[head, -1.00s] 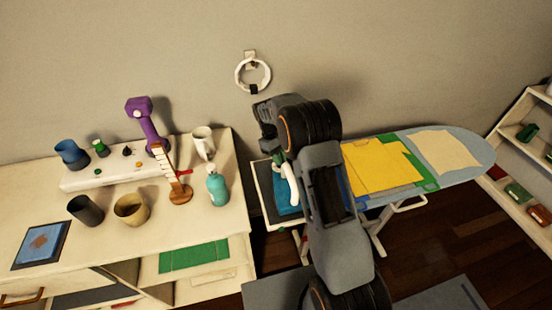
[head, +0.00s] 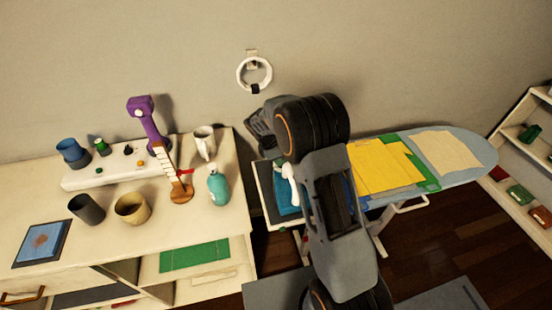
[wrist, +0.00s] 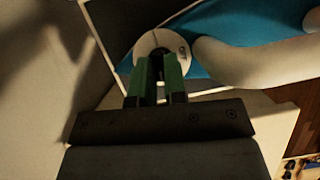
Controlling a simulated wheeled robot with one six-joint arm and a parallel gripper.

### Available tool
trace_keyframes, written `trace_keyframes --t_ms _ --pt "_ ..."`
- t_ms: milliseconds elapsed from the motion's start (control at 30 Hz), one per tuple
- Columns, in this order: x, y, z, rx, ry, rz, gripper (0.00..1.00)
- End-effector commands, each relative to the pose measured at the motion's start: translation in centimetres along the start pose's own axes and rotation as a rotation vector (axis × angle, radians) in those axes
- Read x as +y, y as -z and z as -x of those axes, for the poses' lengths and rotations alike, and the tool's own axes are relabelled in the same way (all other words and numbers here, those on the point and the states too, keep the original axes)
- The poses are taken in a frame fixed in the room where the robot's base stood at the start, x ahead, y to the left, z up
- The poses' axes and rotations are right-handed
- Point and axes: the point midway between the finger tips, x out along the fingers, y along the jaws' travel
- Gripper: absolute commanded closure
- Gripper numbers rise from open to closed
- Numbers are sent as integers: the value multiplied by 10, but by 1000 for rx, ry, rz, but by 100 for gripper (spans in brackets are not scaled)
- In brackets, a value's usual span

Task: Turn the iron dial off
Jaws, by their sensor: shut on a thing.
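The iron shows in the wrist view as a pale curved handle (wrist: 250,62) over a blue body (wrist: 255,18). A white round dial (wrist: 152,41) with a small dark mark sits beside the handle. My gripper (wrist: 158,76) has green fingers close together at the near edge of the dial, shut on it; the fingertips cover part of it. In the head view the iron (head: 287,203) lies at the left end of the ironing board, partly hidden by my arm. The dial and fingertips cannot be made out there.
The ironing board (head: 470,160) carries yellow and green folded cloth (head: 378,165). A white table (head: 110,215) at left holds a teal bottle (head: 218,185), mugs and a purple device (head: 147,120). A wall ring (head: 241,75) hangs behind. Shelves (head: 510,165) stand at right.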

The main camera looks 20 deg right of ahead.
Motion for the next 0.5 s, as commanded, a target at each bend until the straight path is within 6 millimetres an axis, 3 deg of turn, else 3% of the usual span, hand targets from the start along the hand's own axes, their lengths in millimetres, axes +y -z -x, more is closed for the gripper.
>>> trace_keyframes --t_ms 500 --pt "-4 0 -1 -1 -101 259 100"
